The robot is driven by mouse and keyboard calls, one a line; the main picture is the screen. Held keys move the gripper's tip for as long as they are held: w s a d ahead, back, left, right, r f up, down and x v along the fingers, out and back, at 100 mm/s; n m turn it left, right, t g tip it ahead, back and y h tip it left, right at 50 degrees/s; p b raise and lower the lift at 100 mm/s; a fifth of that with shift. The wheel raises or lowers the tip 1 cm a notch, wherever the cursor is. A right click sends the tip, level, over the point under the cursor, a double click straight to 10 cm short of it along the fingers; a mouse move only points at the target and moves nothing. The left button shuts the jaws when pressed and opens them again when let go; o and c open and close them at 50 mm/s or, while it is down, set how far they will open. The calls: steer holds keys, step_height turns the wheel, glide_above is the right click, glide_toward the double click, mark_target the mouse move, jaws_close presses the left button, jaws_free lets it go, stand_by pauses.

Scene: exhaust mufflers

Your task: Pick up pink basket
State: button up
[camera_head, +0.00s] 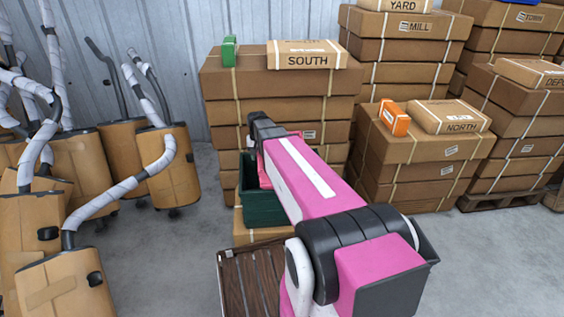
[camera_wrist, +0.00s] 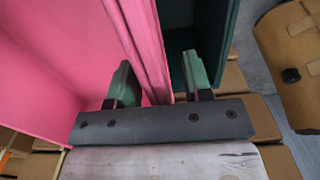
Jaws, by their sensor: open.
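The pink basket (camera_wrist: 50,60) fills the left of the wrist view, and I look down into its interior. Its side wall (camera_wrist: 142,45) runs between the two green fingers of my gripper (camera_wrist: 158,80), which are open on either side of it. In the head view only a small pink part of the basket (camera_head: 264,174) shows, beside my arm at the dark green basket. The rest of it and my fingertips are hidden by my arm there.
A dark green basket (camera_head: 262,208) adjoins the pink one; it also shows in the wrist view (camera_wrist: 181,40). Stacked cartons stand behind, one with a SOUTH box (camera_head: 307,61). Tan wheeled units with wrapped hoses (camera_head: 168,165) stand at left. A brown slatted surface (camera_head: 240,280) lies in front.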

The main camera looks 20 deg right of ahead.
jaws_close()
steer(key=shift+r, duration=0.1)
